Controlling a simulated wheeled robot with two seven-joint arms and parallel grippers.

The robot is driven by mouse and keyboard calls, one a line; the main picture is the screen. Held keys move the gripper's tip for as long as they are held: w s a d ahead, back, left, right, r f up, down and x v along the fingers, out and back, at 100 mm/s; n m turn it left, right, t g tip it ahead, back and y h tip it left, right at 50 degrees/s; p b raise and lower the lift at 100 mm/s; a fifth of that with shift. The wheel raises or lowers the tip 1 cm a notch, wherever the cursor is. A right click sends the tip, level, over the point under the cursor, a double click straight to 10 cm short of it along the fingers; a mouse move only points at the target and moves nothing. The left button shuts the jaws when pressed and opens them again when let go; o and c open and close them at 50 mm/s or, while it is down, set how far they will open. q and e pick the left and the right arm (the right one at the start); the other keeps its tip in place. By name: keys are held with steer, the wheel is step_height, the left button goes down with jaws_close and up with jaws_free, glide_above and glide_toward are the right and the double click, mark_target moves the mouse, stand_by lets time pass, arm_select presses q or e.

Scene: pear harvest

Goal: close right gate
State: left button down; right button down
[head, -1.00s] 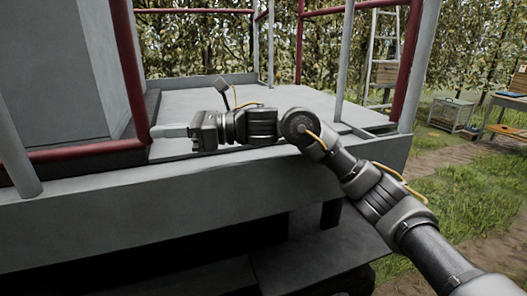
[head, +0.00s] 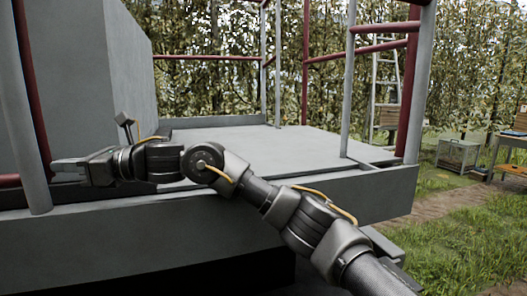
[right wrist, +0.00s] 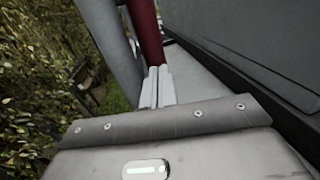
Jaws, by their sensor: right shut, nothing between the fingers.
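A dark red tube frame (head: 33,90), which looks like the gate, stands at the far left of the head view, close behind a grey post (head: 17,100). Most of it is cut off by the picture edge. In the right wrist view its red upright (right wrist: 146,32) runs beside the grey post (right wrist: 112,40). My right gripper (head: 62,168) is shut and empty, reaching left low at the red upright. Its fingertips (right wrist: 158,75) are close to the upright's lower part; I cannot tell whether they touch it. My left gripper is not in view.
The grey platform floor (head: 260,143) is clear beyond my arm. A grey wall panel (head: 90,70) rises on the left. Red rails (head: 385,47) and grey posts (head: 349,90) stand on the right. A ladder, a crate (head: 457,153) and grass lie outside.

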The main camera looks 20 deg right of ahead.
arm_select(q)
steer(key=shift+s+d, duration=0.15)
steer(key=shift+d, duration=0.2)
